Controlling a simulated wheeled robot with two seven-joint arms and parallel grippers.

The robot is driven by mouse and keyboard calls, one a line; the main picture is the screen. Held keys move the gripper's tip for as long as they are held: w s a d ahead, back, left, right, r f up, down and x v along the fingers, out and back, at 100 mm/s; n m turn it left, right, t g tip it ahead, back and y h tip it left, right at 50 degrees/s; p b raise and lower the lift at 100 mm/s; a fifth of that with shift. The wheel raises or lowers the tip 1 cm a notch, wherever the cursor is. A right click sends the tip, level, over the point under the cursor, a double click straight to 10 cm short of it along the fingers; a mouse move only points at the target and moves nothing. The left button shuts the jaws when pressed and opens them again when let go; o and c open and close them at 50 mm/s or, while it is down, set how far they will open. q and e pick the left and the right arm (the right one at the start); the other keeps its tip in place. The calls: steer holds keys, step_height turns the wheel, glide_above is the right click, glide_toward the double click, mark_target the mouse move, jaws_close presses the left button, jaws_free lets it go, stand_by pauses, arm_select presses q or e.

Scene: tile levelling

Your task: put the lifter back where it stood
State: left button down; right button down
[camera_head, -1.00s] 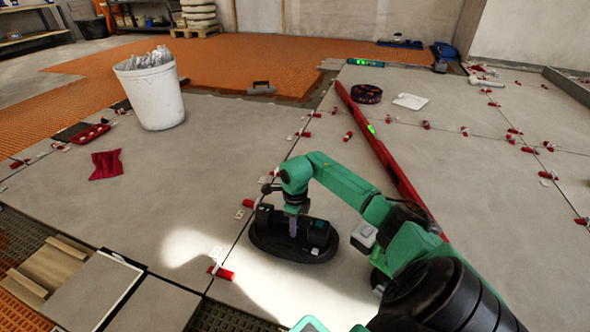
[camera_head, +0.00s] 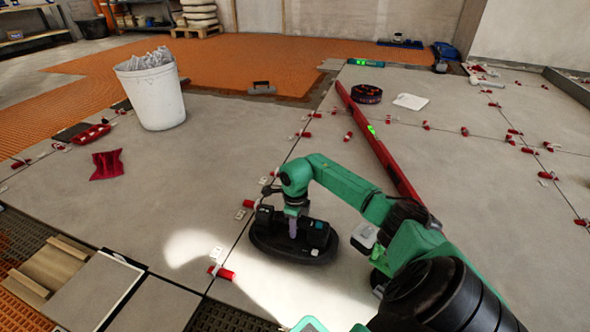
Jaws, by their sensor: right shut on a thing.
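The lifter (camera_head: 266,243) is a dark device with an oval black base and a raised body with a handle. It sits low over the grey tiles in the lower middle of the head view, and I cannot tell whether its base touches them. My right gripper (camera_head: 293,217) is above it, pointing down, and is shut on its handle. The fingers and part of the handle are hard to make out against the dark body. My left gripper is not in view.
Red wedges and clips, such as one (camera_head: 222,272) left of the lifter, line the tile joints. A long red level (camera_head: 380,145) lies behind my right arm. A white bucket (camera_head: 150,95) stands at the back left near a red cloth-like piece (camera_head: 107,164). Bare tile lies left of the lifter.

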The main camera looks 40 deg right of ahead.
steer(key=shift+w+f+b, duration=0.1)
steer(key=shift+f+b, duration=0.2)
steer(key=shift+f, duration=0.2)
stand_by(0.8)
steer(key=c, duration=0.6)
jaws_free()
steer(key=shift+o, duration=0.2)
steer(key=shift+f, duration=0.1)
